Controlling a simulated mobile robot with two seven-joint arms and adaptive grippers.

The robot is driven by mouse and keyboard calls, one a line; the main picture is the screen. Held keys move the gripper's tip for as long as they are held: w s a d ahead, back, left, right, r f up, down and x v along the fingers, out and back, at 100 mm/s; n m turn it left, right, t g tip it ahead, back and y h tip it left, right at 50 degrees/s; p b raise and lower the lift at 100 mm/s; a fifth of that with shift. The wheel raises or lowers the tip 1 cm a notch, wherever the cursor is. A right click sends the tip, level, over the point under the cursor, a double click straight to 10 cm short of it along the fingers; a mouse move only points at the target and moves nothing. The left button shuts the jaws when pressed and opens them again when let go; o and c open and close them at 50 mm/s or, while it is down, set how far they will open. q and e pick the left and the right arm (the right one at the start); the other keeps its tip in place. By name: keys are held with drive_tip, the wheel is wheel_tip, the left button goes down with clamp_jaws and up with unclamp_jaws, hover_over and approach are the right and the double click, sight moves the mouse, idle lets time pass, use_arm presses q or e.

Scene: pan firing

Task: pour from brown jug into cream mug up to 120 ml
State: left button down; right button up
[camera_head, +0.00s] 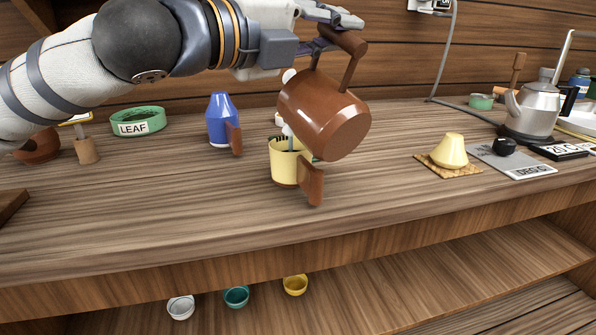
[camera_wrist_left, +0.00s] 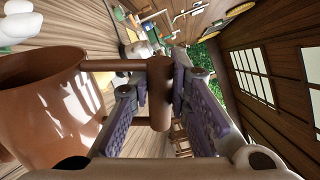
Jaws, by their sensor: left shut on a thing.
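The brown jug (camera_head: 325,115) is in the air, tipped with its mouth down to the left, over the cream mug (camera_head: 285,170). My left gripper (camera_head: 338,35) is shut on the jug's handle; the left wrist view shows the handle between the fingers (camera_wrist_left: 160,92) and the jug's body (camera_wrist_left: 45,110) at the left. The mug stands upright on the counter, its brown handle toward the front right. A pale streak (camera_head: 288,131) shows between jug and mug; it looks like liquid. The mug's fill level cannot be read. My right gripper is not in view.
A blue bottle-shaped vessel (camera_head: 221,122) stands left of the mug, with a green LEAF bowl (camera_head: 138,122) further left. A yellow cone-shaped piece (camera_head: 449,151) sits on a woven mat at right, near a grey scale (camera_head: 512,161) and a kettle (camera_head: 537,108). The front counter is clear.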

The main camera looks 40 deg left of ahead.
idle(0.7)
use_arm(q)
drive_tip(key=s+d+f+m+b, duration=0.2)
drive_tip(key=d+f+m, duration=0.1)
drive_tip(key=d+m, duration=0.3)
drive_tip(key=s+d+f+m+b, duration=0.2)
drive_tip(key=d+f+m+b, duration=0.1)
drive_tip(key=d, duration=0.6)
drive_tip(key=f+m, duration=0.1)
drive_tip(key=m, duration=0.1)
drive_tip(key=shift+s+m, duration=0.25)
drive_tip(key=shift+m, duration=0.15)
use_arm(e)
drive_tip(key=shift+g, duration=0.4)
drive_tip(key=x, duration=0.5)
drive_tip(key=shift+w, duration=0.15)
use_arm(q)
drive_tip(key=shift+d+r, duration=0.1)
drive_tip(key=shift+r, duration=0.05)
